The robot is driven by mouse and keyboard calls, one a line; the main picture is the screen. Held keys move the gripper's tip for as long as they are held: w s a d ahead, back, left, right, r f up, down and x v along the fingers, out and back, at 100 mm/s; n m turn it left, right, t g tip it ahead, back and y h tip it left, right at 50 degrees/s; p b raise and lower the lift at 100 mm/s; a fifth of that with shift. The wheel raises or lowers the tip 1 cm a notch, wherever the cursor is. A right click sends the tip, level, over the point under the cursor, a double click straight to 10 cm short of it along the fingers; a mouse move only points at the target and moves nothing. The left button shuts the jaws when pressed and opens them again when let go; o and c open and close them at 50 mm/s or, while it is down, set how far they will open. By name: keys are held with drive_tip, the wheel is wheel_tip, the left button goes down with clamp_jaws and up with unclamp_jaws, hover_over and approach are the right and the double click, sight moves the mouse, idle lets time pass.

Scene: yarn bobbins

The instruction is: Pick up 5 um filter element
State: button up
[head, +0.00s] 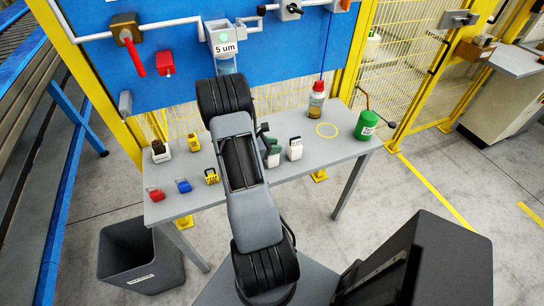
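A housing labelled "5 um" (223,48) is on the blue wall panel, with a pale translucent bowl (227,67) below its label. My arm's upper joint hides the lower end of that bowl. I cannot make out a separate filter element. On the table, a dark green-grey item (272,156) and a white item with a dark top (294,149) stand just right of my arm; their labels are too small to read. My gripper cannot be made out, and my arm covers the middle of the table.
The grey table (335,158) also carries red (155,194), blue (183,185) and yellow (211,176) padlocks at left, a red-capped bottle (316,100) and a green canister (366,125) at right. A waste bin (140,255) stands at front left. The table's right front is clear.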

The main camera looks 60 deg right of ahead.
clamp_jaws()
idle(0.4)
